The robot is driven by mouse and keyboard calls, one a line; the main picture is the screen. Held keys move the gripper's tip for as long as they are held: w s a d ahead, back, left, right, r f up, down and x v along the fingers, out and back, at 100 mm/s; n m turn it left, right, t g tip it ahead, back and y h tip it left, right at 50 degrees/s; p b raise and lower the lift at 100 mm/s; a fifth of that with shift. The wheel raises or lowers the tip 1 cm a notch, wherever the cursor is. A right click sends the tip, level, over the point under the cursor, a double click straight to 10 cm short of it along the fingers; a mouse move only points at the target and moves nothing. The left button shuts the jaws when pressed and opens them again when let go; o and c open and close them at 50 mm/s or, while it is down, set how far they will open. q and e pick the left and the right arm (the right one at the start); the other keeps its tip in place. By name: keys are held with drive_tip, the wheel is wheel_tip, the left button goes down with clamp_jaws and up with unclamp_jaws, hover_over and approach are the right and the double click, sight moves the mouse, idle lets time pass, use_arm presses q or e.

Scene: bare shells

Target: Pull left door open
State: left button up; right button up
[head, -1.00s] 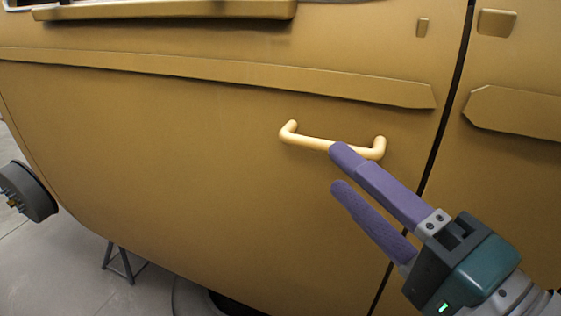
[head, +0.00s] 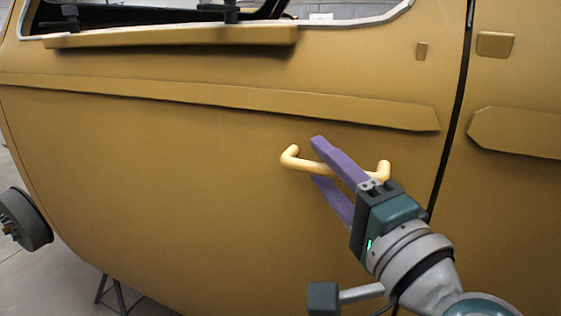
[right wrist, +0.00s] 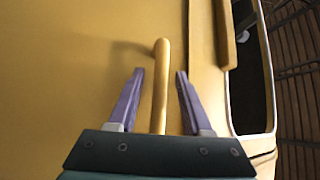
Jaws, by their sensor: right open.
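The left door (head: 180,170) is a large mustard-yellow car panel, and it appears closed, with a narrow dark gap along its right edge. Its handle (head: 296,163) is a pale yellow bar with bent ends. My right gripper (head: 315,160) is open around the handle, with one purple finger above the bar and the other below. In the right wrist view the handle (right wrist: 161,80) runs between the two spread fingers (right wrist: 160,75), with room visible on both sides. My left gripper does not show.
A raised trim strip (head: 220,97) runs above the handle. A window opening with a ledge (head: 170,36) is at the top. Right of the gap is another yellow panel (head: 515,190). A wheel hub (head: 22,220) and a stand (head: 115,292) are at lower left.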

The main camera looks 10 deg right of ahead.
clamp_jaws()
idle(0.3)
idle(1.1)
